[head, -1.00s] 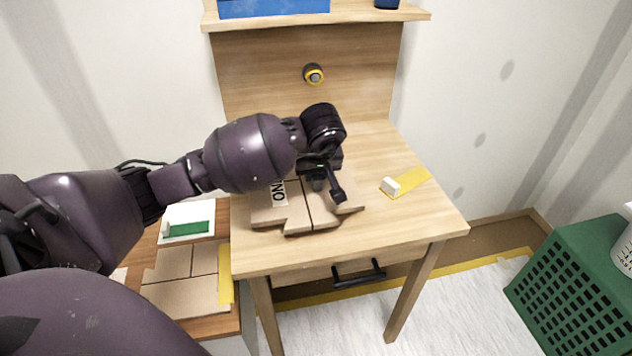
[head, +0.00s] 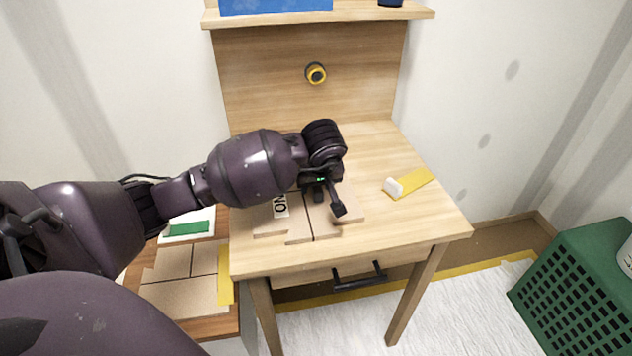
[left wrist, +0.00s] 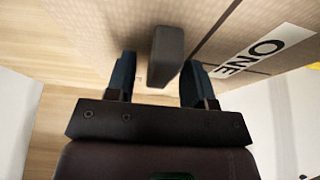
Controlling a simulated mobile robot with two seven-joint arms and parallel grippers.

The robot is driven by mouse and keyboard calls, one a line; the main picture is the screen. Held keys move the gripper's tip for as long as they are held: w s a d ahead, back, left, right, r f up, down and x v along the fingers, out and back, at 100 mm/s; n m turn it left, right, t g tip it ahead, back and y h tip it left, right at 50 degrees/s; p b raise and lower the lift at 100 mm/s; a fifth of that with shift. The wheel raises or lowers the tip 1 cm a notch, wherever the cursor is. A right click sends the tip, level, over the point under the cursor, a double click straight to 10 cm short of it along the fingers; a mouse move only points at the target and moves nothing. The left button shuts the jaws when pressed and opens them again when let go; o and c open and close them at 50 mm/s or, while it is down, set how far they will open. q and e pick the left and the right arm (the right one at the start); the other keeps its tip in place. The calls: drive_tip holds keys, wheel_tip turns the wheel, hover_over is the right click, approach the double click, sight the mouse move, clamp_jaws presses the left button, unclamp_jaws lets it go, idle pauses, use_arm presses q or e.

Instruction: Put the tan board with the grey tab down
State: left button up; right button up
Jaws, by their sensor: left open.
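The tan board (head: 325,231) lies flat on the wooden table, beside a tan piece (head: 272,228) with a white "ONE" label (head: 280,206). A dark seam runs between them. My left gripper (head: 328,197) is over the board, its jaws open. In the left wrist view the grey tab (left wrist: 165,55) stands up from the board (left wrist: 105,30), between the open fingers of the left gripper (left wrist: 158,72) and apart from both. My right gripper is not in view.
The table's front right is clear. A lower surface at left holds more tan boards (head: 178,297) and a green-and-white item (head: 187,228). A green crate (head: 580,285) stands at far right.

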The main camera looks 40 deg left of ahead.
use_arm(q)
drive_tip(key=shift+r, duration=0.1)
drive_tip(key=shift+r, duration=0.3)
drive_tip(key=p+v, duration=0.3)
drive_tip(key=v, duration=0.8)
drive_tip(key=shift+r, duration=0.2)
drive_tip(key=shift+s+d+f, duration=0.1)
drive_tip(key=shift+s+d, duration=0.05)
